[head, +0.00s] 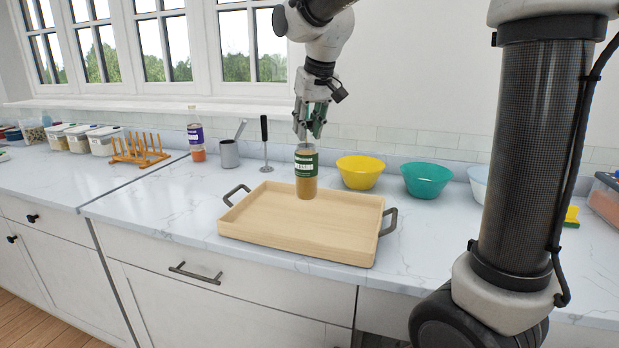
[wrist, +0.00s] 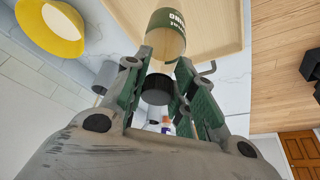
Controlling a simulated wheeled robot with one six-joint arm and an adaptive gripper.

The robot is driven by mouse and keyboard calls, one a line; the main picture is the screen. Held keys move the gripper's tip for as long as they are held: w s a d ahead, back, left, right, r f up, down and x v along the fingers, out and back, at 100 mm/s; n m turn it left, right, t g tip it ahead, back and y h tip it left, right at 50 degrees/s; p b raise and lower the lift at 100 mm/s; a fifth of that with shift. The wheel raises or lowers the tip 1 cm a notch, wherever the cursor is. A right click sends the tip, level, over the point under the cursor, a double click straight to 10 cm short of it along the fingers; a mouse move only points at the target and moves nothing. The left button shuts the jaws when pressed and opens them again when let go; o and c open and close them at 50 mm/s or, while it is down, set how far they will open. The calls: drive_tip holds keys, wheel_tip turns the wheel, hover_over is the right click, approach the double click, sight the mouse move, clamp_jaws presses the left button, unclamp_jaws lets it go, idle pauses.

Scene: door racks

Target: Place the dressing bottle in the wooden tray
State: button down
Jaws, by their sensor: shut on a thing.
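The dressing bottle (head: 306,172) is upright, with a green label and amber contents. In the head view it is over the back part of the wooden tray (head: 255,222); I cannot tell whether its base touches the tray floor. My gripper (head: 309,136) is above the bottle, pointing down, shut on its upper end. In the wrist view the bottle (wrist: 168,38) and its black cap show between the fingers of my gripper (wrist: 160,72). The pale tray (wrist: 215,25) shows behind the bottle there. The tray has a dark handle at each end and is otherwise empty.
A yellow bowl (head: 360,172) and a teal bowl (head: 427,179) stand right of the tray. A metal cup (head: 229,154), another bottle (head: 196,138) and an orange rack (head: 139,150) stand to the left. The counter's left front is clear.

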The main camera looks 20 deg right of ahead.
sight(308, 152)
wheel_tip(308, 152, down, 7)
drive_tip(key=shift+r, duration=0.2)
drive_tip(key=shift+f, duration=0.1)
drive_tip(key=c, duration=1.2)
unclamp_jaws()
drive_tip(key=shift+o, duration=0.2)
drive_tip(key=a+v, duration=0.1)
drive_tip(key=v, duration=1)
drive_tip(key=s+d+f, duration=0.3)
drive_tip(key=s+d, duration=0.1)
drive_tip(key=s, duration=0.4)
drive_tip(key=s+d+f+m, duration=0.1)
drive_tip(key=s+d+f, duration=0.3)
drive_tip(key=s, duration=0.4)
drive_tip(key=s+d+f, duration=0.4)
drive_tip(key=s+d, duration=0.1)
drive_tip(key=s, duration=0.3)
drive_tip(key=shift+s+m+h, duration=0.3)
drive_tip(key=shift+s, duration=0.1)
drive_tip(key=shift+d+r, duration=0.1)
drive_tip(key=shift+d, duration=0.05)
